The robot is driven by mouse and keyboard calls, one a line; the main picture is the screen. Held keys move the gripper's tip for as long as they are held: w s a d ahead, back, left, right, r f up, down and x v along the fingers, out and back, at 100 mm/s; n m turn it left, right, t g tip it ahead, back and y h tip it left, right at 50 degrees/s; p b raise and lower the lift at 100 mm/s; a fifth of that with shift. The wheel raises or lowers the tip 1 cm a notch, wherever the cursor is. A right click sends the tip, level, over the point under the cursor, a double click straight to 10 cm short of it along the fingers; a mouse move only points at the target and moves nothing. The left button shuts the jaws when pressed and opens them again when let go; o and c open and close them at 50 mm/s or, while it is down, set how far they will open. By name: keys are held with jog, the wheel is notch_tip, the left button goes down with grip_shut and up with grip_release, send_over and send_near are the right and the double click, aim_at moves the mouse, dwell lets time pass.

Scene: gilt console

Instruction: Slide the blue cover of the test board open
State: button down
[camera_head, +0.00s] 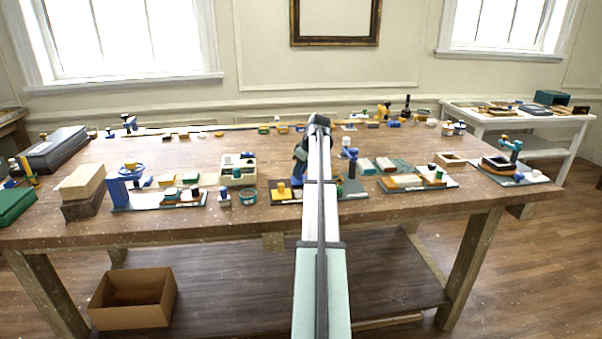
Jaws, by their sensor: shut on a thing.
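The test board (352,187), a dark plate with a yellow knob (281,188) and small parts, lies near the table's front edge at the middle. My arm crosses in front and hides much of it. My gripper (300,172) is at the board, just left of my arm, pointing down. It is shut on a blue part that looks like the blue cover (298,180). The cover is small and mostly hidden, so how far open it is cannot be told.
Other boards with parts stand to the left (130,207) and right (390,187). A cream box device (238,172) and a teal ring (249,196) are close on the left. Stacked boxes (82,185) stand farther left. An open cardboard box (131,316) sits below.

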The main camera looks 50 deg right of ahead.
jog(key=c, duration=0.9)
grip_release()
jog(key=shift+w+d, duration=0.1)
jog(key=shift+d, duration=0.05)
jog(key=shift+c, duration=0.2)
jog(key=shift+r, duration=0.15)
jog(key=v, duration=1.3)
jog(key=shift+s+r, duration=0.2)
